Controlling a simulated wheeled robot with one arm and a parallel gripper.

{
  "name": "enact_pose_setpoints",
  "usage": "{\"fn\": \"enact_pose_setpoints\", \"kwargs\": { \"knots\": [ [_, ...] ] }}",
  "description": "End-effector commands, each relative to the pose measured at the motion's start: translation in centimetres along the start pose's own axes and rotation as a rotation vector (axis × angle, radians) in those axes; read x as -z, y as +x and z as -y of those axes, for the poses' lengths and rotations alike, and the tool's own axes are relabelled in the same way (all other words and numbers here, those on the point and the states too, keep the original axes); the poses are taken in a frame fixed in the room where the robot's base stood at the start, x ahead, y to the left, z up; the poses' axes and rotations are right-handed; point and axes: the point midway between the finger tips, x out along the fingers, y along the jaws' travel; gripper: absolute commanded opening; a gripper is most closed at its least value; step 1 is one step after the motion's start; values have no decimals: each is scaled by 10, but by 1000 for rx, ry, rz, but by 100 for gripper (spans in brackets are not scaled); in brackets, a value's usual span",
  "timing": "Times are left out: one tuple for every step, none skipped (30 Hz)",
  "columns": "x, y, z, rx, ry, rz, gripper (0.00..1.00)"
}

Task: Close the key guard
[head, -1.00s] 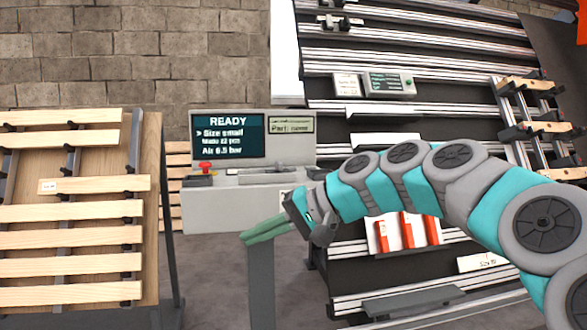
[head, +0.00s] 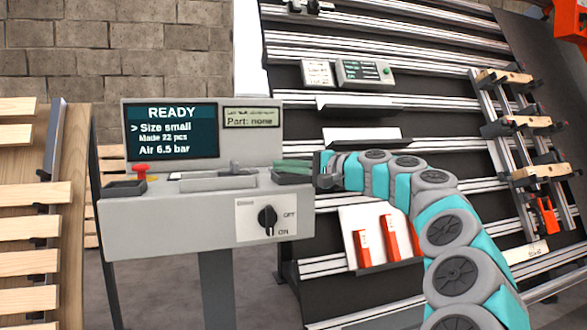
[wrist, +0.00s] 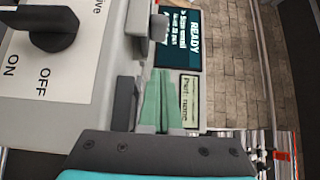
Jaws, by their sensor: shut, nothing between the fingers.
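The grey control console (head: 180,225) stands left of centre in the head view. A low grey flap (head: 215,183), which looks like the key guard, lies along its top ledge below the screen; I cannot tell its exact angle. My gripper (head: 280,167) is at the console's right end, level with the ledge and pointing left. In the wrist view its green fingers (wrist: 157,85) are together and empty, beside a dark grey bar (wrist: 125,103) on the console; whether they touch it is unclear. The keys are not clearly visible.
The screen (head: 170,130) reads READY. A red button (head: 141,171) is at the ledge's left end, and a black ON/OFF knob (head: 267,216) is on the front. A slatted wooden pallet (head: 30,225) stands left; a rail rack (head: 400,130) stands right, behind my arm.

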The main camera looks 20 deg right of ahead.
Motion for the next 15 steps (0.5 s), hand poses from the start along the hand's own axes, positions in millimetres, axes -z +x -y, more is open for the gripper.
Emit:
{"fn": "enact_pose_setpoints", "kwargs": {
  "knots": [
    [0, 10, -2, -3, 0, 1, 0],
    [0, 15, -2, -4, -1, 0, 0],
    [0, 22, -2, -4, -1, -1, 0],
    [0, 26, -2, -4, -1, -1, 0],
    [1, 30, -2, -3, -1, -2, 0],
    [1, 36, -2, -3, -1, -3, 0],
    [1, 40, -1, -3, -2, -3, 0],
    [1, 44, -1, -2, -2, -3, 0],
    [1, 49, 0, -1, -1, -3, 0],
    [-1, 51, 0, 0, -1, -2, 0],
    [-5, 53, 0, 1, 0, 0, 0],
    [-9, 57, -1, 0, 0, 2, 0],
    [-12, 60, -1, -1, 1, 3, 0],
    [-15, 62, -2, -2, 1, 3, 0],
    [-17, 65, -2, -2, 0, 2, 0]
  ]
}}
